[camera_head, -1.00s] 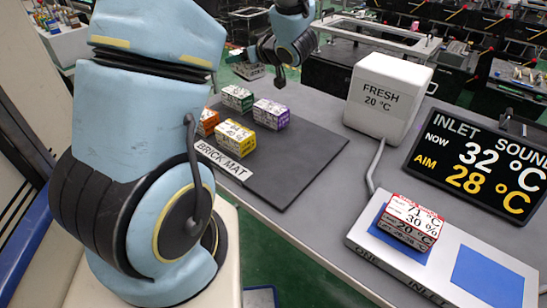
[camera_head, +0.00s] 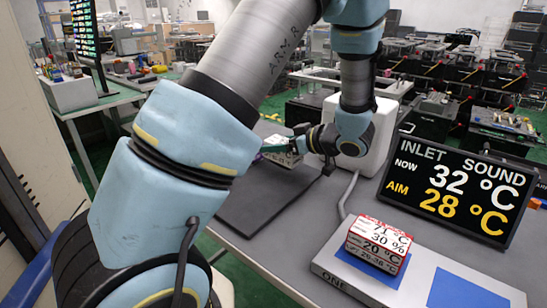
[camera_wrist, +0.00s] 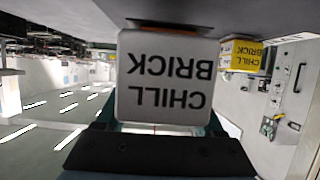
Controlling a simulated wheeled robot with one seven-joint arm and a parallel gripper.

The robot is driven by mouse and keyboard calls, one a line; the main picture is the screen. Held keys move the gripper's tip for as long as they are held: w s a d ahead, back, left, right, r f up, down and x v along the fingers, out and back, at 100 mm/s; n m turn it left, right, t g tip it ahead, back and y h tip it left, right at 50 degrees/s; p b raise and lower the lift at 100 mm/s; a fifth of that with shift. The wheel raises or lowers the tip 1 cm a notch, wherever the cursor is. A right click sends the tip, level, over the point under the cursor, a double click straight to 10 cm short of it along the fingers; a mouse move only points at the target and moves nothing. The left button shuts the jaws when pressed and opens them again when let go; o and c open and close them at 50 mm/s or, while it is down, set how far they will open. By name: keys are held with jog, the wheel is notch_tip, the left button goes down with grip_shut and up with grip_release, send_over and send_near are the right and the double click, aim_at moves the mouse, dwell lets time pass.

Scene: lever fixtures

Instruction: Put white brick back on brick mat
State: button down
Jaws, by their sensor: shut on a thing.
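The white brick (camera_wrist: 165,78), lettered CHILL BRICK, is between the fingers of my gripper in the wrist view, and its face fills the middle. In the head view my gripper (camera_head: 278,148) holds the white brick (camera_head: 284,160) at the far part of the dark brick mat (camera_head: 250,204). I cannot tell whether the brick touches the mat. A yellow brick (camera_wrist: 241,55) shows to the right of it in the wrist view. An orange edge (camera_wrist: 160,24) shows just behind the white brick. My arm hides the mat's left part and most other bricks in the head view.
A red and white brick (camera_head: 378,246) sits on the left blue pad of the inlet plate (camera_head: 325,262). The right blue pad (camera_head: 463,290) is empty. A white FRESH box (camera_head: 384,150) stands close behind my wrist. A dark display (camera_head: 462,190) stands at right. The mat's front is clear.

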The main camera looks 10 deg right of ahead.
aim_at(276, 155)
jog(key=shift+f, duration=1.8)
jog(key=shift+f, duration=0.1)
jog(key=shift+f, duration=0.1)
grip_release()
jog(key=shift+r, duration=0.2)
jog(key=v, duration=1.2)
jog(key=shift+b, duration=0.4)
jog(key=shift+w, duration=0.1)
